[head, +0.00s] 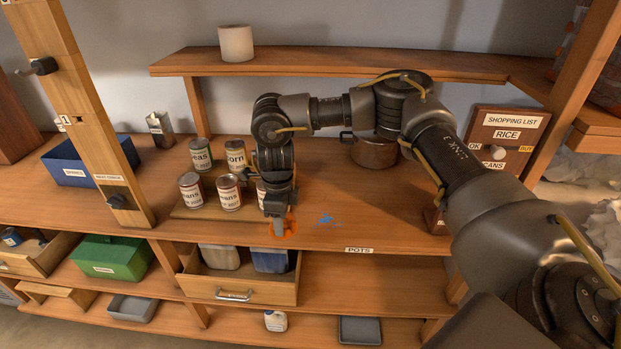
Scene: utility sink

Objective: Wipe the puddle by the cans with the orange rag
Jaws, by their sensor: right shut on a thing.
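My right gripper (279,224) points down at the front of the wooden counter, shut on the orange rag (287,231). The rag is bunched under the fingers at the counter's front edge; whether it presses on the wood I cannot tell. A small blue puddle (325,219) lies on the counter just right of the rag, apart from it. Several labelled cans (229,192) stand upright left of the gripper, on a thin board. One can is partly hidden behind the gripper. My left gripper is not in view.
A pot (374,152) stands behind my right arm. A shopping list board (504,136) stands at right. Below the counter, an open drawer (241,290) holds containers. The counter right of the puddle is clear. A raised shelf (330,65) runs along the back.

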